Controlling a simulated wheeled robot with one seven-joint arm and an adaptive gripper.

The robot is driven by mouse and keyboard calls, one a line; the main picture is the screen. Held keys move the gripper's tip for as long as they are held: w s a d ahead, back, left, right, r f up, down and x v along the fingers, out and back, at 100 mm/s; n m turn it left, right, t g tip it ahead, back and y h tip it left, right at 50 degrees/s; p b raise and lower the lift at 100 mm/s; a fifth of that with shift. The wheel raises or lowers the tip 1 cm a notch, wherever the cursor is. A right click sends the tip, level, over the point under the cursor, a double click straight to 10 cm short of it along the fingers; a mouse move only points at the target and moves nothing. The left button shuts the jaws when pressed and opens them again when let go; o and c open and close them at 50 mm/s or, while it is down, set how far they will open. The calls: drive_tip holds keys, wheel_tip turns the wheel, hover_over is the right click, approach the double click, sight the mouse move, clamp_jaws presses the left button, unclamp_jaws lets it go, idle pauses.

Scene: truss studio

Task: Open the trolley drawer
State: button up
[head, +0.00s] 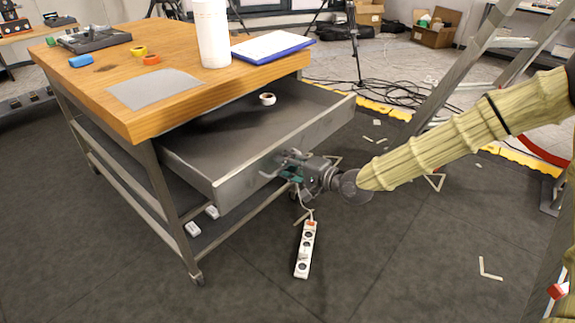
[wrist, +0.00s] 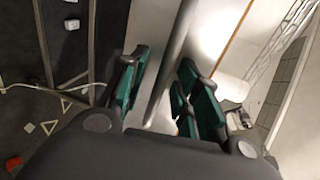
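The trolley (head: 150,122) has a wooden top and a grey metal frame. Its grey drawer (head: 225,150) stands pulled far out under the top, its inside showing. My gripper (head: 287,168) is at the drawer's front panel, at the handle. In the wrist view the handle bar (wrist: 176,48) runs between the two green-padded fingers of my gripper (wrist: 160,95). The fingers look spread, with a gap visible on both sides of the bar.
A roll of tape (head: 267,98) lies in the drawer. A white cylinder (head: 211,35) and a blue clipboard (head: 272,46) are on the top. A power strip (head: 306,250) lies on the floor below my gripper. A ladder (head: 455,75) stands at the right.

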drive_tip(key=v, duration=1.2)
idle(0.3)
idle(0.4)
drive_tip(key=s+d+f+n+g+h, duration=0.2)
drive_tip(key=s+f+g+h, duration=0.2)
drive_tip(key=s+f, duration=1.1)
drive_tip(key=s+d+f+n+g+h, duration=0.1)
drive_tip(key=s+f+n+g+h, duration=0.25)
drive_tip(key=s+f, duration=1.15)
drive_tip(key=s+d+f+n+g+h, duration=0.3)
drive_tip(key=s+d+f+h, duration=0.1)
drive_tip(key=s+d+f, duration=0.4)
wheel_tip(320, 180, up, 15)
drive_tip(key=p, duration=1.5)
